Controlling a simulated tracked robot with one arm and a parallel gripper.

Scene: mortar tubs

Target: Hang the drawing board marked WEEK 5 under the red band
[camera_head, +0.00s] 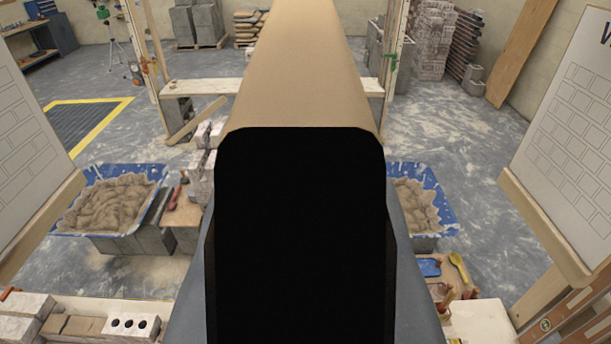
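My gripper (300,235) is a large black shape in the middle of the view, and its fingertips do not show. A plain tan surface (302,70) runs forward from its top edge and narrows away from me; I cannot tell whether it is a held board or part of my arm. A drawing board with a brick pattern (575,140) leans at the right edge on a wooden ledge, with only the start of a dark letter, perhaps a W, at its top. Another brick-pattern board (30,150) stands at the left edge, its marking out of view. No red band shows.
Blue tubs of mortar stand on blocks at left (110,200) and right (420,200). A plank (190,88) crosses behind between wooden posts. Bricks (80,320) lie at lower left, tools (455,270) and a level (565,320) at lower right. Grey floor is open behind the right tub.

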